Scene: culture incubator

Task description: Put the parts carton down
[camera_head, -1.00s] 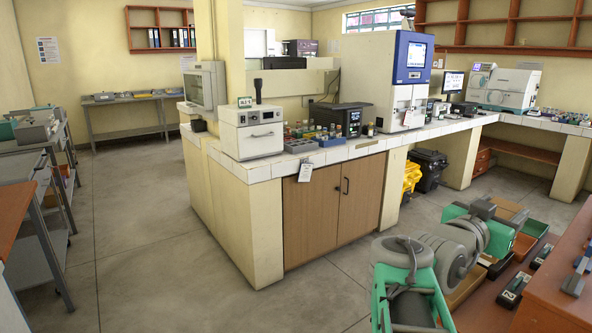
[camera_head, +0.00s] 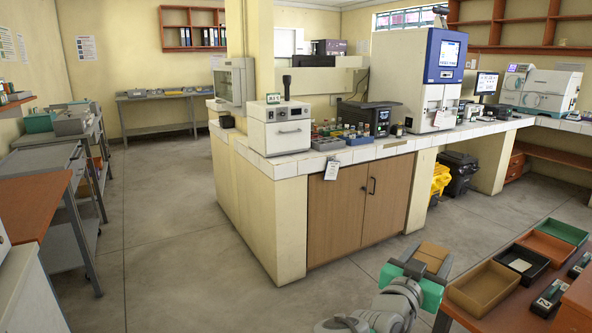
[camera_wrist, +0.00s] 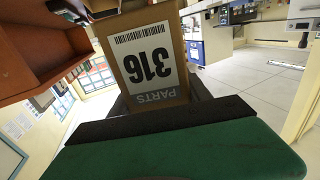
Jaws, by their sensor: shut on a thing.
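The parts carton (camera_head: 434,252) is a small brown box, low and right of centre in the head view. In the wrist view a black finger edge of my gripper (camera_wrist: 160,112) lies across the carton's near end. The far finger is mostly hidden, and so is the carton's underside.
A red-brown table at lower right bears a tan tray (camera_head: 483,288), a black tray (camera_head: 522,264), an orange tray (camera_head: 546,246) and a green tray (camera_head: 563,230). The tiled counter (camera_head: 290,166) holds instruments. Grey carts (camera_head: 75,225) stand left. The middle floor (camera_head: 190,270) is clear.

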